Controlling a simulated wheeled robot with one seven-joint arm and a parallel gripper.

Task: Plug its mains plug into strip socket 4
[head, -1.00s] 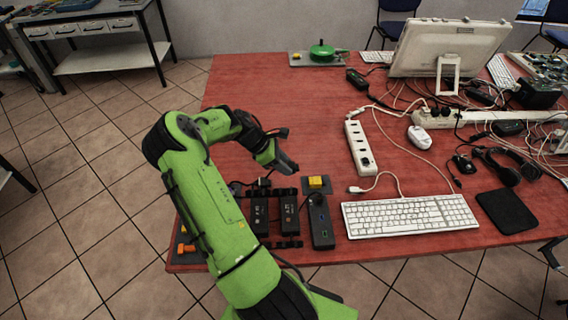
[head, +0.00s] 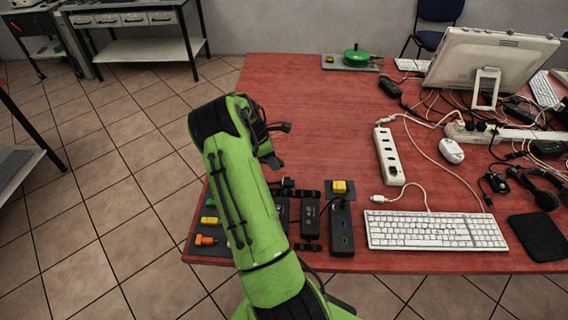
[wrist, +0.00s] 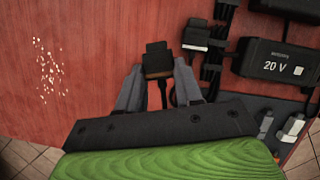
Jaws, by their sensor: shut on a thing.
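In the wrist view my gripper (wrist: 158,74) is shut on a black plug (wrist: 156,55), with a dark cable trailing back between the fingers. The plug is above the red table top. In the head view my arm hides most of the gripper, and the held plug cannot be made out. A white power strip (head: 389,157) with a row of dark sockets lies on the table, right of my arm and apart from it. Its socket numbers are too small to read.
Beside the held plug lie another dark plug (wrist: 196,37) and a black 20 V adapter (wrist: 278,60). Cables crowd the right; the table's middle left is clear.

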